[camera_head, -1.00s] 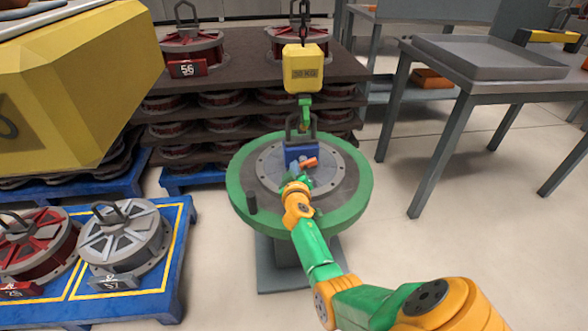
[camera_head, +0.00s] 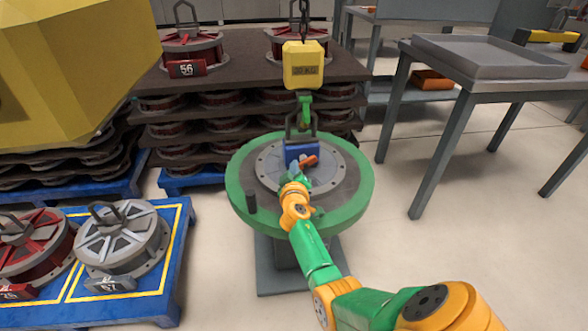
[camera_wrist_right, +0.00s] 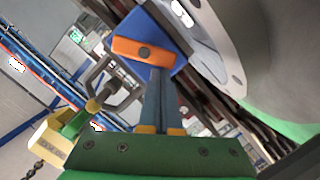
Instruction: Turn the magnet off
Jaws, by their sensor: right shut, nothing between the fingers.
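The magnet is a grey disc (camera_head: 264,165) on a round green stand. On top it has a blue box (camera_head: 297,150) with an orange lever (camera_head: 308,161) and a dark lifting loop. My right gripper (camera_head: 296,177) is at the near side of the box, beside the lever. In the right wrist view, its two closed fingers (camera_wrist_right: 160,80) reach to the lower edge of the orange lever (camera_wrist_right: 143,49), on the blue box (camera_wrist_right: 165,30). They hold nothing; I cannot tell whether they touch the lever. My left gripper is not in view.
A yellow weight block (camera_head: 304,65) with a green hook (camera_head: 304,112) hangs above the magnet, by its loop. A large yellow body (camera_head: 70,70) fills the upper left. Blue pallets (camera_head: 168,290) with discs stand left. A grey table (camera_head: 485,80) stands right.

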